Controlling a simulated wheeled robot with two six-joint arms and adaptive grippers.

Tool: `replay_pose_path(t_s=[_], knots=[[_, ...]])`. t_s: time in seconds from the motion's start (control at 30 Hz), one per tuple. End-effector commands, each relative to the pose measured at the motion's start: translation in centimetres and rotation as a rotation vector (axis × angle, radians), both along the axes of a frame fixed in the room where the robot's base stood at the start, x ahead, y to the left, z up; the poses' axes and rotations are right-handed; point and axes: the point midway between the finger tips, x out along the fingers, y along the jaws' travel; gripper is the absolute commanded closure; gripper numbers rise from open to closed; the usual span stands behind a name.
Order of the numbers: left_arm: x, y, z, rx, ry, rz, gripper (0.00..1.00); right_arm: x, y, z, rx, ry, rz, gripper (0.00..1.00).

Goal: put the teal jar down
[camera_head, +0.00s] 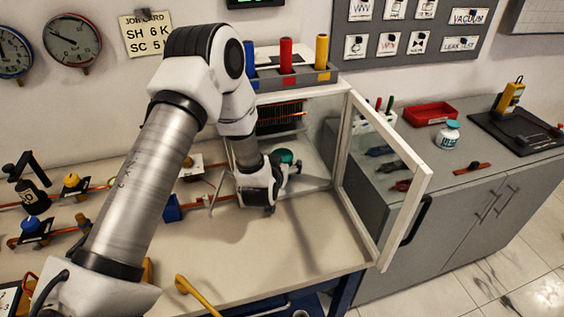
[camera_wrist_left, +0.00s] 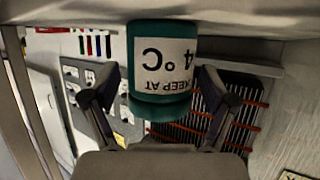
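The teal jar (camera_wrist_left: 162,111) has a white "KEEP AT 4°C" label, which appears inverted in the left wrist view. Its base end meets the pale surface at the top of that view. In the head view only its teal top (camera_head: 285,156) shows, inside the white-framed cabinet (camera_head: 318,190), mostly hidden by my gripper. My left gripper (camera_head: 283,174) reaches in at the cabinet's open front. In the wrist view its fingers (camera_wrist_left: 160,82) stand on either side of the jar, with a narrow gap at each side. My right gripper is not in view.
The cabinet's glass door (camera_head: 383,165) stands open to the right. A rack (camera_head: 290,77) with blue, red and yellow cylinders is on top. A white jar with a teal lid (camera_head: 448,137) and a red tray (camera_head: 430,114) are on the grey counter. The bench front is partly clear.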

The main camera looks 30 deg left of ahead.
Motion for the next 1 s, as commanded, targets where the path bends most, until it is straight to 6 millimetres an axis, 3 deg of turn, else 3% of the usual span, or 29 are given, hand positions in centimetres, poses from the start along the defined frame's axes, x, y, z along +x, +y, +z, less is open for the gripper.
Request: replay_pose_path(t_s=[0.33, 0.47, 0.8, 1.0], knots=[[-0.1, -0.1, 0.6, 0.000, 0.000, 0.000, 0.13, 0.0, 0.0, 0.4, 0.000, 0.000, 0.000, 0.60], [-2.1, -0.7, 1.1, -0.001, 0.002, 0.000, 0.13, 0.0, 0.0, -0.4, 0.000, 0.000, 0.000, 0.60], [-9.3, -3.1, 4.2, -0.001, 0.001, -0.001, 0.13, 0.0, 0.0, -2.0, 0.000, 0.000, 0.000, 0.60], [-10.6, -3.5, 4.9, 0.000, 0.000, 0.000, 0.13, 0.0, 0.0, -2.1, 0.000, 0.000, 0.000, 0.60]])
